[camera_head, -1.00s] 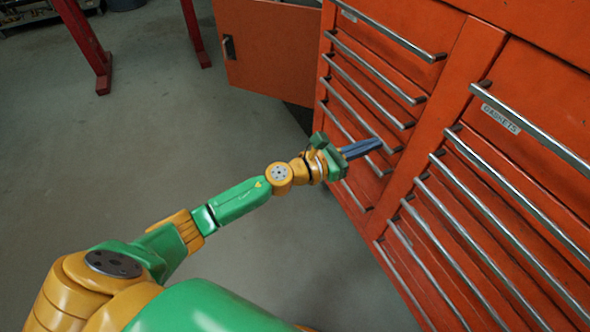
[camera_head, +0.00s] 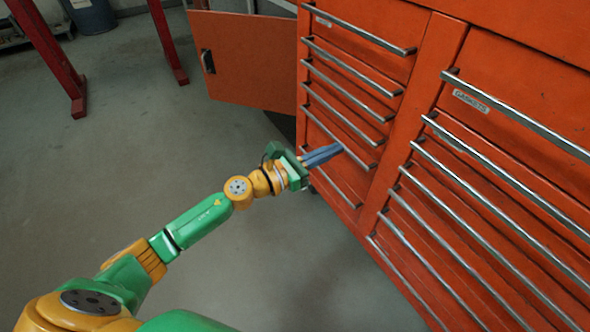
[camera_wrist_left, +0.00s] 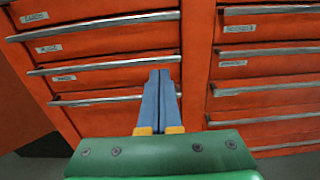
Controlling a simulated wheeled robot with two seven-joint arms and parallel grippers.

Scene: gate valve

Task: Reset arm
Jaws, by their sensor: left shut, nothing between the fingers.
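My left gripper (camera_head: 324,155) reaches in from the lower left in the head view, on a green and yellow arm. Its blue fingers are shut with nothing between them. In the left wrist view the fingers (camera_wrist_left: 160,92) point toward the orange tool cabinet (camera_wrist_left: 198,70), near the divide between its two drawer columns. In the head view the fingertips overlap the lower drawers of the left column; I cannot tell whether they touch. My right gripper is not in view.
The orange tool cabinet (camera_head: 425,70) with long metal drawer handles fills the right side. An orange door panel (camera_head: 245,60) stands open at its far end. The grey floor (camera_head: 120,150) is clear at left.

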